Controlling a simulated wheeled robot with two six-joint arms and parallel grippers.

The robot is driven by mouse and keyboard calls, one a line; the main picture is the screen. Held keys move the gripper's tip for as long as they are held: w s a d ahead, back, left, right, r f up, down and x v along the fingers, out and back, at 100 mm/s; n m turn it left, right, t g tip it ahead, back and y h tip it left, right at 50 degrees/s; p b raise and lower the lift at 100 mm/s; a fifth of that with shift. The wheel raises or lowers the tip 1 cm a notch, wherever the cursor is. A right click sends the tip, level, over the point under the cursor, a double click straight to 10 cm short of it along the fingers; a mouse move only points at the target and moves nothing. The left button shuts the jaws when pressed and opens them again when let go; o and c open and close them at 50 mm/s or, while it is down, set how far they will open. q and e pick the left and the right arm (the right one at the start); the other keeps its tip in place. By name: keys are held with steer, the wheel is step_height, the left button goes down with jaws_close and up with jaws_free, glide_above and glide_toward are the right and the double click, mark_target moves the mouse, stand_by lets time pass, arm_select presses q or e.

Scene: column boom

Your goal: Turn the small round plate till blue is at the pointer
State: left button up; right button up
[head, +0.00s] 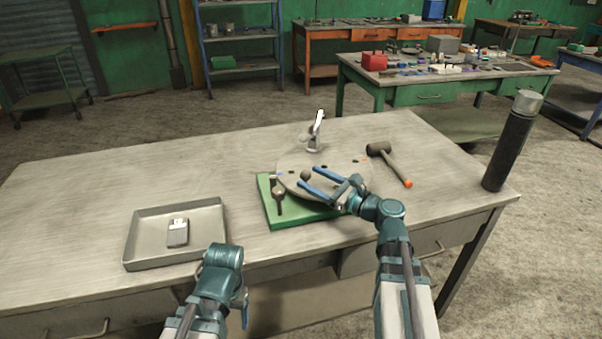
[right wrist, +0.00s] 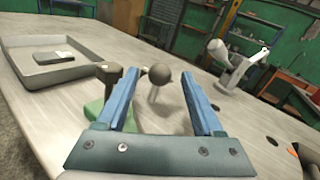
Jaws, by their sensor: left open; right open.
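The small round plate (head: 340,165) is a grey disc over a green base (head: 310,217), with small coloured marks near its rim. A blue mark (head: 280,174) seems to lie at its left edge. A dark ball knob (head: 306,175) stands on the plate; it also shows in the right wrist view (right wrist: 160,74). My right gripper (head: 308,180) is open, with its blue fingers on either side of the knob; contact cannot be told. A dark post (head: 278,198) stands at the base's left; I cannot tell if it is the pointer. My left gripper (head: 244,300) hangs by the front edge, partly hidden.
A grey tray (head: 140,243) with a small box (head: 178,232) lies at the left. A mallet (head: 395,165) lies right of the plate, and a grey clamp-like piece (head: 315,132) stands behind it. A dark cylinder (head: 510,145) stands at the right edge. The table's left back is clear.

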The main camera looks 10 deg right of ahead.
steer(key=v, duration=0.7)
steer(key=shift+s+d, duration=0.2)
steer(key=shift+s, duration=0.15)
steer(key=s+a+f+n+g+h+p, duration=0.1)
steer(key=s+a+f+n+g+p, duration=0.3)
steer(key=a+n, duration=0.4)
steer(key=s+a+f+n+g+p, duration=0.1)
steer(key=a+f+n+g, duration=0.4)
steer(key=a, duration=0.4)
steer(key=s+a+f+n+g+h+p, duration=0.2)
steer(key=s+n+g+h+p, duration=0.3)
steer(key=s+n+h, duration=0.5)
steer(key=n+h, duration=0.1)
steer(key=n, duration=0.6)
steer(key=shift+a+g+p, duration=0.15)
steer(key=shift+g+p, duration=0.2)
steer(key=shift+g, duration=0.05)
